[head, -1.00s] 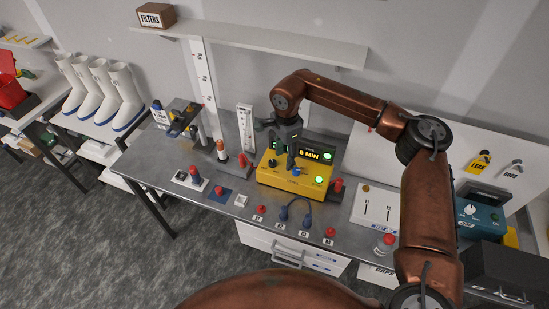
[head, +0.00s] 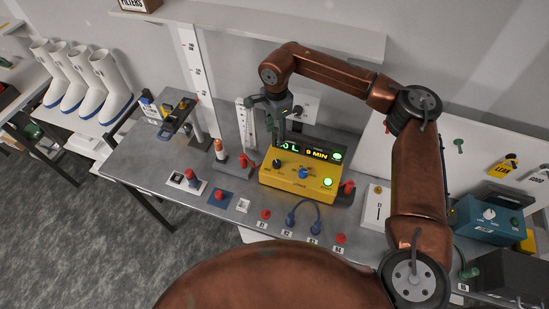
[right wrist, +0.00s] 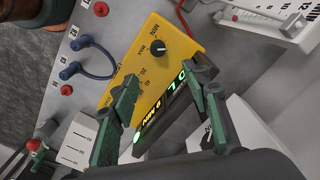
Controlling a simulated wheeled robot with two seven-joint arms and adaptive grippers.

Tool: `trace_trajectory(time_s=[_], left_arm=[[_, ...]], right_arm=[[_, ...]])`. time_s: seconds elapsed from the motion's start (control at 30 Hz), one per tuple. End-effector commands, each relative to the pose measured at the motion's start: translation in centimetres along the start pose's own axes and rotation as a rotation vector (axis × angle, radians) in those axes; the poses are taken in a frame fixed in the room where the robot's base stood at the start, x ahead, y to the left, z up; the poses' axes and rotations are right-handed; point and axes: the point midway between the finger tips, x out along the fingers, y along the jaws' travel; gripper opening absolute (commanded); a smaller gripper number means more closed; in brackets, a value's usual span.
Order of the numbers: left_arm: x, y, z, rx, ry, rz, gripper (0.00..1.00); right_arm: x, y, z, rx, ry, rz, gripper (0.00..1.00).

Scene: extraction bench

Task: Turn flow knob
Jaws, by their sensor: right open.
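The yellow control box (head: 292,183) stands on the grey bench with a dark display on its sloped top. The display reads "9 MIN", with a partly hidden "0 L" beside it. I cannot read which knob is labelled flow. My right gripper (head: 284,128) is open and empty above the back of the box, apart from both knobs. In the right wrist view its green fingers (right wrist: 165,85) frame the display; the black knob (right wrist: 158,46) lies beyond them. My left gripper is out of view.
Red handles (head: 245,162) flank the box. A blue hose loop (head: 303,218) and red plugs (head: 265,214) lie in front. A shelf (head: 260,35) hangs above.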

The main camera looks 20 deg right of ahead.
Motion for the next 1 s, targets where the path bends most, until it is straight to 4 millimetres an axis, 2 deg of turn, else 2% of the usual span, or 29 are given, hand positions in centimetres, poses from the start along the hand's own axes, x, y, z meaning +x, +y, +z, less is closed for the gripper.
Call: trace_trajectory(time_s=[0.3,0.63,0.87,1.0], left_arm=[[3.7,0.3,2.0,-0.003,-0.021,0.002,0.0],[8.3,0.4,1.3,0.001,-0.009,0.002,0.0],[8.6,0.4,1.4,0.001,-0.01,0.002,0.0],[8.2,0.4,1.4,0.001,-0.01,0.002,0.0]], right_arm=[[4.0,0.0,-0.2,0.003,-0.002,0.003,0.43],[9.2,-0.1,-0.1,0.001,-0.004,0.012,0.43],[10.7,-0.1,0.0,0.001,-0.004,0.014,0.43],[12.8,0.0,0.0,0.0,-0.005,0.016,0.43]])
